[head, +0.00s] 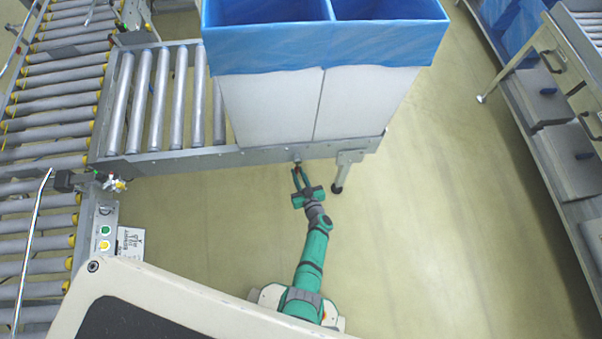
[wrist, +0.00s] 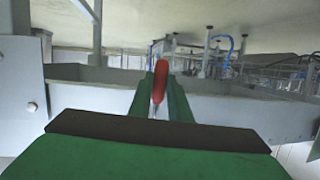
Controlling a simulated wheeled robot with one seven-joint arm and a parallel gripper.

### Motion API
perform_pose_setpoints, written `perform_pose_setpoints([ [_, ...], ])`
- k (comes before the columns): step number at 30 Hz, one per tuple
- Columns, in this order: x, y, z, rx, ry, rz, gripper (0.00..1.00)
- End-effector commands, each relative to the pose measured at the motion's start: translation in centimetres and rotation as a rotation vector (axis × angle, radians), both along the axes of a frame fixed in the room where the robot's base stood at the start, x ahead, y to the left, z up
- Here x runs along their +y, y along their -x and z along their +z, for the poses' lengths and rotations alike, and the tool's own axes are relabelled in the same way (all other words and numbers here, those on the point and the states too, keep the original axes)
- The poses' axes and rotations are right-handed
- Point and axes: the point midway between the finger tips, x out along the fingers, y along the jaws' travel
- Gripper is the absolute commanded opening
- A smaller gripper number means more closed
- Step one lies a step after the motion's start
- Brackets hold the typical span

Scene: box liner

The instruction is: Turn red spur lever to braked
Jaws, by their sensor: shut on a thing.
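The red spur lever (wrist: 160,82) shows in the wrist view as a rounded red handle, roughly upright in the picture. My gripper (wrist: 160,90) is shut on it, with the green fingers on either side of the handle. In the head view my gripper (head: 298,173) reaches the front side rail of the roller spur (head: 240,155), just below the white box. The lever itself is too small to make out there, and its pivot is hidden by my fingers in the wrist view.
A white box (head: 310,105) with a blue liner (head: 325,45) stands on the spur's right end. A support leg (head: 344,168) is close right of my gripper. A control box (head: 103,235) with buttons is at left. Open floor (head: 430,220) lies to the right.

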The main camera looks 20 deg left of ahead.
Motion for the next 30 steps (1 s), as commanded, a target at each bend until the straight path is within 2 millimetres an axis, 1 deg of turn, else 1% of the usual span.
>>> perform_pose_setpoints([
  [17,0.26,0.13,0.01,0.015,-0.032,0.0,0.0],
  [18,0.3,0.15,0.01,0.015,-0.032,0.001,0.22],
  [20,0.35,0.2,0.0,0.015,-0.032,0.002,0.36],
  [30,0.4,0.32,0.03,0.014,-0.031,0.004,0.36],
])
